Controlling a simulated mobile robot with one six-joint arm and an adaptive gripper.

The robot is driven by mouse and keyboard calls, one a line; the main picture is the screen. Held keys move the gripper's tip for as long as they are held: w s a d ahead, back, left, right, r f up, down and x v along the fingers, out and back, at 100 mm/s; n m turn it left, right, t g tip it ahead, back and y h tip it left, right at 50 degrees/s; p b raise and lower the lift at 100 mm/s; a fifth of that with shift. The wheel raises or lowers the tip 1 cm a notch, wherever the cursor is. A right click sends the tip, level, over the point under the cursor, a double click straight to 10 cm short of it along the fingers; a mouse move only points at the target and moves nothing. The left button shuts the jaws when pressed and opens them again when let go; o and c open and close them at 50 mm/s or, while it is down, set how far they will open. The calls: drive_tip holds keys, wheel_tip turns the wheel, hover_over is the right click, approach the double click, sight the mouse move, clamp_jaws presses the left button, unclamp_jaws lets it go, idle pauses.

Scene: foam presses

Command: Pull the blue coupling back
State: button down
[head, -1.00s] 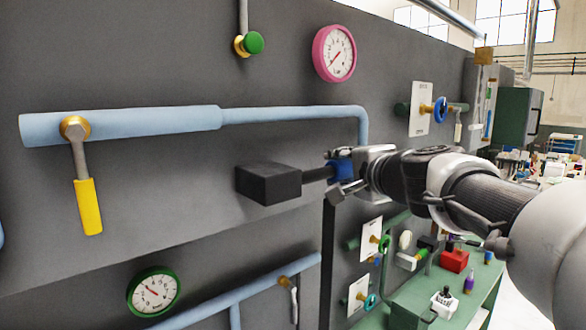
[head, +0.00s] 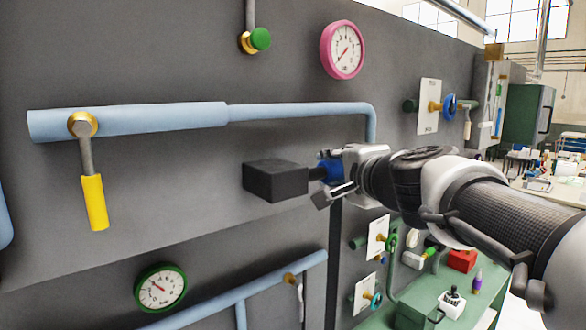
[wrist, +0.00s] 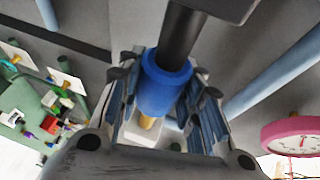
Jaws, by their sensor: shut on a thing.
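The blue coupling (head: 331,171) is a short blue sleeve at the end of a dark rod that comes out of a black block (head: 275,181) on the grey wall. In the wrist view the coupling (wrist: 167,82) sits between my two fingers, with the dark rod (wrist: 181,38) entering one end and a brass-coloured piece (wrist: 149,122) showing at the other. My gripper (head: 329,176) is shut on the coupling. It also shows in the wrist view (wrist: 165,92). Its fingers partly hide the coupling in the head view.
A light blue pipe (head: 300,112) runs above the block and bends down behind my gripper. A yellow-handled lever (head: 94,202) hangs at left. A pink gauge (head: 342,50) is above and a green-rimmed gauge (head: 160,288) below. A green bench (head: 448,295) stands at lower right.

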drive_tip(key=c, duration=1.5)
unclamp_jaws()
drive_tip(key=shift+a+f, duration=0.1)
drive_tip(key=shift+a, duration=0.05)
drive_tip(key=shift+o, duration=1.3)
drive_tip(key=shift+s+a, duration=0.15)
drive_tip(key=shift+o, duration=0.7)
drive_tip(key=v, duration=1.2)
